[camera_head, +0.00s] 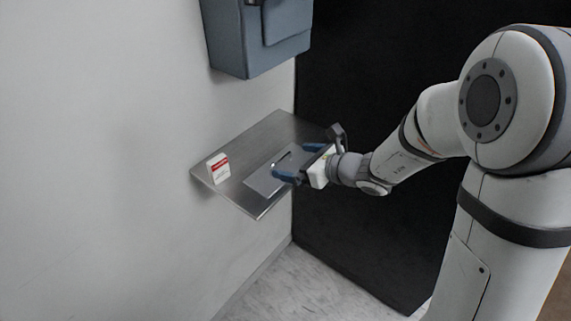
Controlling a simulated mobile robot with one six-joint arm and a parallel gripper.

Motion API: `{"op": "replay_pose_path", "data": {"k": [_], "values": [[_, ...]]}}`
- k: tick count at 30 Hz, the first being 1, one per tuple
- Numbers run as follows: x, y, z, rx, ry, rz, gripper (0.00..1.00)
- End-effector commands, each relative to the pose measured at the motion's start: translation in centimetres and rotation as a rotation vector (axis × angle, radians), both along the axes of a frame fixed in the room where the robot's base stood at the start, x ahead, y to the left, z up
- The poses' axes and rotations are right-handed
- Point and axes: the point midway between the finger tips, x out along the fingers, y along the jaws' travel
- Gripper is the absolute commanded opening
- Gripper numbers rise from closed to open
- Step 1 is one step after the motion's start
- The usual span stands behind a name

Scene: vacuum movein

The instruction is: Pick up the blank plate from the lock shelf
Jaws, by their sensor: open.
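The lock shelf (240,143) is a grey metal shelf on the white wall. The blank plate (262,183) is a thin, light grey plate lying flat on it, towards its right front part. A small dark slot or handle with a bright spot shows on the plate. My gripper (287,158) reaches in from the right, with two blue fingers spread apart at the plate's right side. It is open with nothing between the fingers. I cannot tell whether the fingers touch the plate. Part of the plate's right side is hidden by the gripper.
A blue-grey box (262,38) hangs on the wall above the shelf. A black panel (385,70) is behind my arm. Pale marble-like floor (310,290) shows below.

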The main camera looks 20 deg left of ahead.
Motion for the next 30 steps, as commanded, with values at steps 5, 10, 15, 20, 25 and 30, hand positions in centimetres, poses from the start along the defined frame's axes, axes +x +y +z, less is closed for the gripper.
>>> {"op": "replay_pose_path", "data": {"k": [5, 10, 15, 20, 25, 30], "values": [[0.7, 1.7, -0.8, 0.003, 0.008, -0.005, 1.0], [1.2, 3.2, -1.5, 0.002, 0.008, -0.004, 1.0], [1.9, 5.3, -2.6, 0.003, 0.007, -0.003, 1.0], [2.4, 6.4, -3.2, 0.003, 0.005, -0.005, 1.0], [2.5, 6.5, -3.2, 0.003, 0.004, -0.004, 1.0], [2.4, 6.5, -3.2, 0.003, 0.004, -0.004, 0.93]]}}
